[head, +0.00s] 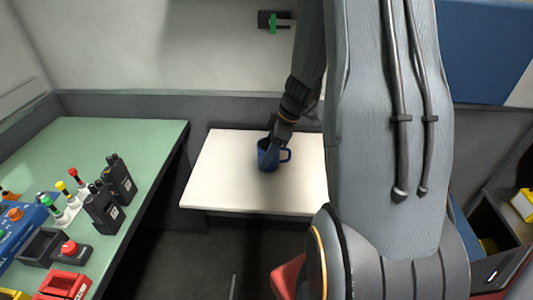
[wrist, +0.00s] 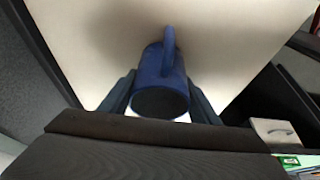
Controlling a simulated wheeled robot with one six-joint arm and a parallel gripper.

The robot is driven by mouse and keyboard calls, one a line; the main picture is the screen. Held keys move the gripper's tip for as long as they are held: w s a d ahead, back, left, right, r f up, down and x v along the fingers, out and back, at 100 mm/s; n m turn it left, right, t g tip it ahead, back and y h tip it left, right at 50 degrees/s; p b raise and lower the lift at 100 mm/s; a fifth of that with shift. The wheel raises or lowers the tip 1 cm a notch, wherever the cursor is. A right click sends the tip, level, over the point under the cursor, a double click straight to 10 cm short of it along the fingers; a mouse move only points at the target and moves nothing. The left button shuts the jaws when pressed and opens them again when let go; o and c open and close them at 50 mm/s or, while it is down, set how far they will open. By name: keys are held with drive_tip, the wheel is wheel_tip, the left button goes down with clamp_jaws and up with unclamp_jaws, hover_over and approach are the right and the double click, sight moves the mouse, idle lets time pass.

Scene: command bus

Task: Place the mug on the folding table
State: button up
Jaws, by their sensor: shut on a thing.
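The blue mug (head: 267,158) is at the white folding table (head: 225,182), over the middle of its visible top. Its handle points right in the head view. My gripper (head: 272,142) reaches down from above and is shut on the mug. In the wrist view the mug (wrist: 160,80) sits between the two fingers (wrist: 160,100), with its handle toward the top of the picture. A soft shadow lies on the tabletop (wrist: 235,35) near the mug. I cannot tell whether the mug's base touches the table. My arm hides the table's right part in the head view.
A green desk (head: 130,135) on the left holds black radios (head: 105,205), small coloured-top items and a red-button box (head: 70,250). A grey wall ledge runs behind the folding table. Dark bins with yellow items (head: 524,205) stand at the right. The tabletop around the mug is clear.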

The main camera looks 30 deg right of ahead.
drive_tip(key=shift+f, duration=0.1)
drive_tip(key=o, duration=1.2)
